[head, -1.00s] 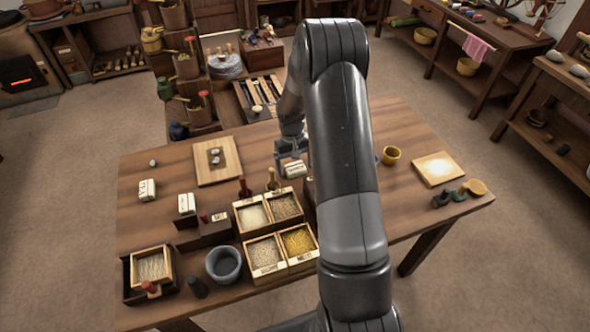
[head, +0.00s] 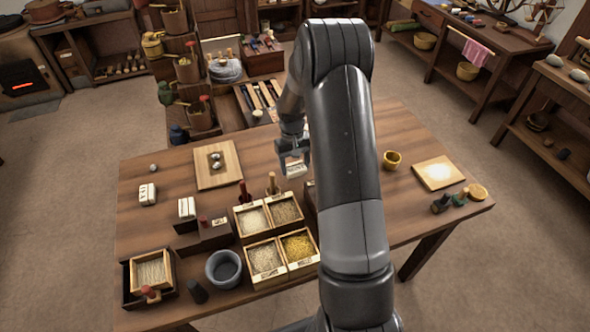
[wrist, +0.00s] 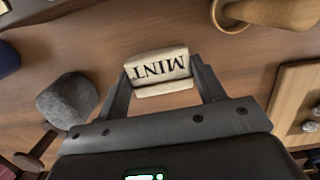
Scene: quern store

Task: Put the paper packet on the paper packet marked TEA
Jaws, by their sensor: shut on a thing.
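My gripper (head: 293,158) is over the middle of the table in the head view, shut on a pale paper packet (head: 297,171). The wrist view shows the packet (wrist: 158,70) marked MINT between the two fingers, its lettering upside down. It appears to be above the table; the exact gap is hard to judge. Another pale packet (head: 148,193), with dark lettering too small to read for sure, lies on the left of the table, well left of my gripper. A third packet (head: 187,208) stands by a dark box; its marking is also unclear.
A wooden board (head: 229,177) with two stones lies between my gripper and the left packet. The table's left middle has free room.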

